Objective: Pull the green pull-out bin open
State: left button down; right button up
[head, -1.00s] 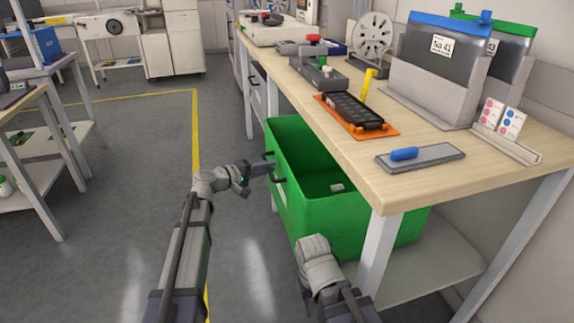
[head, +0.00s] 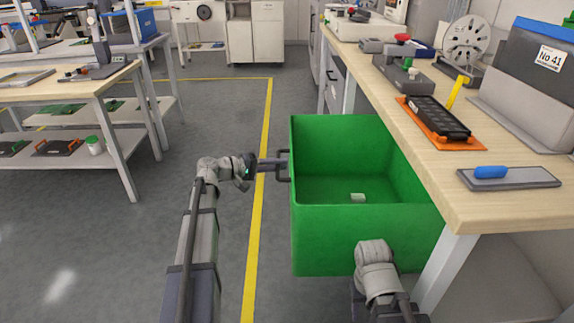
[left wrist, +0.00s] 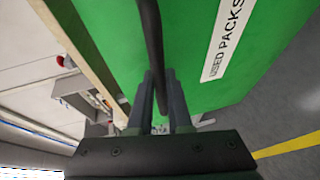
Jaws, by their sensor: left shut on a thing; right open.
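The green pull-out bin (head: 365,240) stands out from under the workbench in the head view, with much of its open inside showing. Its far right part is under the bench top. My left gripper (head: 280,166) is shut on the bin's dark handle (head: 284,178) at the bin's left face. In the left wrist view, the fingers (left wrist: 158,88) close around the handle bar (left wrist: 151,35), beside the bin's green face (left wrist: 190,60) and its "USED PACKS" label (left wrist: 226,38). My right arm shows in front of the bin, but its gripper is not visible.
The workbench top (head: 440,180) overhangs the bin and carries an orange tray (head: 440,122) and a board with a blue handle (head: 508,178). A bench leg (head: 440,270) stands close to the bin's right. The floor to the left is clear, with a yellow line (head: 258,220).

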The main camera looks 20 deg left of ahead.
pick_arm(q)
jog(key=shift+a, duration=0.15)
jog(key=c, duration=0.8)
grip_release()
jog(key=shift+c, duration=0.2)
jog(key=p+v, duration=0.1)
jog(key=v, duration=0.6)
jog(key=shift+s+a, duration=0.3)
